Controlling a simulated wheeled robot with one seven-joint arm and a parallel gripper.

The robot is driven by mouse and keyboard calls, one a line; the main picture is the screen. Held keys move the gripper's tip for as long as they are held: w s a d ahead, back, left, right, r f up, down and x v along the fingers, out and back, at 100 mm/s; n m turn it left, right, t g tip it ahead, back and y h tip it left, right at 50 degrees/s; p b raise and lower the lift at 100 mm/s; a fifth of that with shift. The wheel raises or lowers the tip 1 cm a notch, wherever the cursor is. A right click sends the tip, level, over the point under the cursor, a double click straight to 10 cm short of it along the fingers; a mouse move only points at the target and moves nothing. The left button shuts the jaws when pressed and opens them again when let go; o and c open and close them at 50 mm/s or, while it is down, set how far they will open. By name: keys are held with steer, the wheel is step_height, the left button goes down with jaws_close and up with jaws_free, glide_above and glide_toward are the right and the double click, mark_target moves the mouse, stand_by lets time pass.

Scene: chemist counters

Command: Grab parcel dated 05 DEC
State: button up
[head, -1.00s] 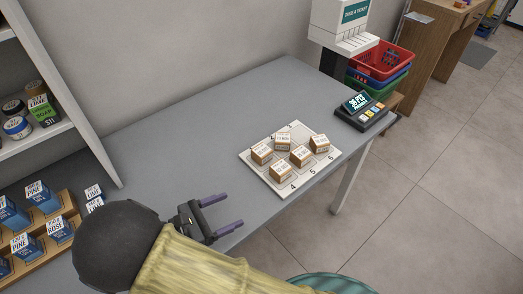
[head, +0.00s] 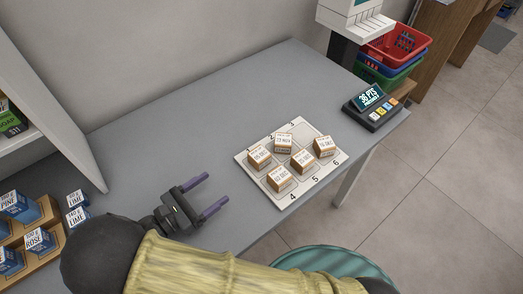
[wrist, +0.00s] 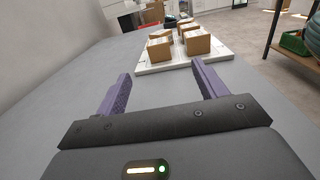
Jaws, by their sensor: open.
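Several small brown parcels with white date labels stand on a white numbered board (head: 327,174) on the grey counter. In the head view they are a left parcel (head: 259,158), a back parcel (head: 283,144), a middle parcel (head: 302,161), a right parcel (head: 324,147) and a front parcel (head: 280,179). The back one seems to read NOV; the other dates are too small to read surely. My gripper (head: 206,192) is open and empty over the counter, left of the board. In the wrist view the parcels (wrist: 160,50) stand ahead, beyond my fingertips.
A card terminal (head: 375,106) stands at the counter's right end, near stacked baskets (head: 396,45). Blue boxes (head: 40,241) sit in a wooden rack at the left, below a shelf. The counter between my gripper and the board is clear.

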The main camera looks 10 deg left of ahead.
mark_target(252, 159)
steer(key=shift+s, duration=0.25)
steer(key=x, duration=1.2)
steer(key=shift+w, duration=0.15)
steer(key=shift+d, duration=0.1)
steer(key=shift+w+a+f+p+x, duration=0.1)
steer(key=shift+p+x, duration=0.05)
steer(key=shift+x, duration=0.7)
steer(key=shift+w+a+f+p+x, duration=0.1)
steer(key=shift+a+x, duration=0.05)
steer(key=shift+x, duration=0.65)
steer(key=shift+w+a+p+x, duration=0.1)
steer(key=shift+p+x, duration=0.05)
steer(key=shift+x, duration=0.7)
steer(key=c, duration=1.1)
